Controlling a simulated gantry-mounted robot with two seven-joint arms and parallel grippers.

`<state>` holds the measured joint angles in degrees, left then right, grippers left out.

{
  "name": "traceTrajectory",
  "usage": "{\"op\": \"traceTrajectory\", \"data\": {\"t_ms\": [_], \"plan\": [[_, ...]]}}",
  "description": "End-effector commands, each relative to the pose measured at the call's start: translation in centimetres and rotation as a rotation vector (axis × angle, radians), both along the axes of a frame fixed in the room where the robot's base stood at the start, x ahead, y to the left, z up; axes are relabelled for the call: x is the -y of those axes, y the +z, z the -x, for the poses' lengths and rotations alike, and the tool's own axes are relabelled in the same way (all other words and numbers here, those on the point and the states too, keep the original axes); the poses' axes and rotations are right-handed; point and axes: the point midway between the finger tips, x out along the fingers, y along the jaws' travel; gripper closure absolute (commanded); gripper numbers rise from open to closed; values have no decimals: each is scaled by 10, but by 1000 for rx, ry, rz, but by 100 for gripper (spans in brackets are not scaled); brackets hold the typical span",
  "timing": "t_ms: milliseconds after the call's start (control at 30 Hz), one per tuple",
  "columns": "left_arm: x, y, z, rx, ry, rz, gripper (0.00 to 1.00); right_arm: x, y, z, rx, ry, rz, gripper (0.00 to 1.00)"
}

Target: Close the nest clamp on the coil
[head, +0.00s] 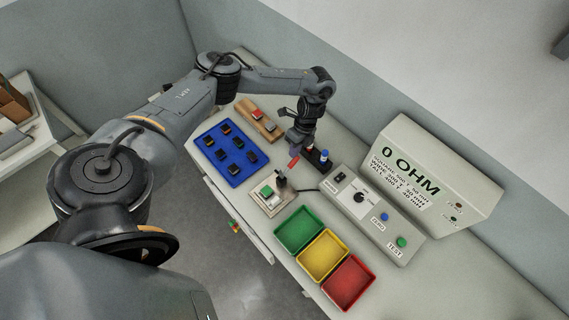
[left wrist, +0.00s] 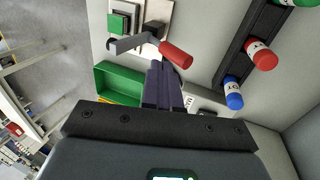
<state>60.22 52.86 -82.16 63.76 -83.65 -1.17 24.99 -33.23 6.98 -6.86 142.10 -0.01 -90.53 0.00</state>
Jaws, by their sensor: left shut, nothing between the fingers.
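The nest (head: 270,207) is a pale plate on the bench with a green-topped square coil (head: 267,191) in it. The coil also shows at the top of the left wrist view (left wrist: 121,20). The clamp stands at the nest's edge, with a metal lever (left wrist: 130,43) ending in a red handle (left wrist: 175,54). In the head view the red handle (head: 293,162) sticks up on the side away from the coil. My left gripper (left wrist: 164,70) is shut and empty, its fingertips close beside the red handle; contact cannot be told. My right gripper is not in view.
A black rack (head: 318,160) with red and blue plugs stands close beside my left gripper. A blue tray (head: 232,175) of dark parts, a wooden block (head: 248,108), green (head: 298,230), yellow (head: 322,255) and red (head: 348,283) bins, and the meter console (head: 375,215) surround the nest.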

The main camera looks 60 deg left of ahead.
Motion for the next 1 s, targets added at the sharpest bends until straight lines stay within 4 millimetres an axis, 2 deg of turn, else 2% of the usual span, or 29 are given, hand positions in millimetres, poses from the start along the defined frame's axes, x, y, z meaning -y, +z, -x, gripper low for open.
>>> {"op": "traceTrajectory", "data": {"t_ms": [33, 167, 200, 400, 600, 1000], "plan": [[1, -14, 5, -4, 1, 1, 100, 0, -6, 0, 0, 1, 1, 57], [3, -34, 11, -4, 2, 0, 100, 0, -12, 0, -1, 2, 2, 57], [3, -24, 18, -3, -1, -1, 100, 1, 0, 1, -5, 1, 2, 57], [10, -29, 38, -2, -2, -1, 100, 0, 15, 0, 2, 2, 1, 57], [13, -33, 46, 0, 0, -1, 100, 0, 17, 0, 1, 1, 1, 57], [13, -34, 46, 4, 0, -2, 100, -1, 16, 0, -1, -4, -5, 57]]}}
